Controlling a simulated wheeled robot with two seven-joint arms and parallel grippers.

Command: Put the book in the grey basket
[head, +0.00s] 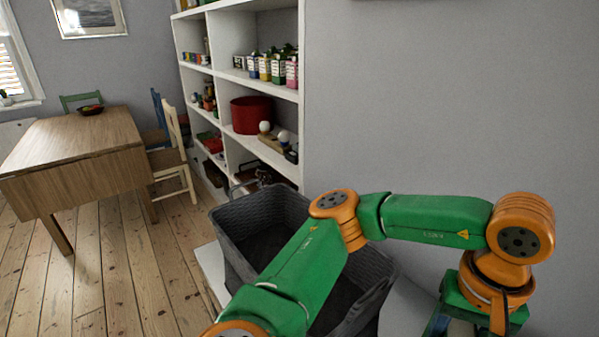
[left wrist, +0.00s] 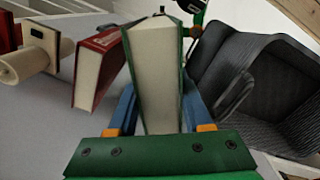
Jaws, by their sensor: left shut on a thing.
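A book with a green cover and pale page edges (left wrist: 157,70) stands between the blue fingers of my left gripper (left wrist: 160,108) in the left wrist view. The gripper is shut on it. The grey basket (left wrist: 240,75) is to the right of the book in that view, and the book is outside it. In the head view the grey basket (head: 240,213) stands by the wall at lower centre, partly hidden behind my green and orange arm. Its visible inside looks empty. Neither gripper shows in the head view.
A red book (left wrist: 98,68) is left of the held book, with a pale wooden object (left wrist: 32,58) farther left. A white shelf unit (head: 225,72) with cartons and a red pot (head: 252,115) stands behind the basket. A wooden table (head: 75,148) and chairs are at left.

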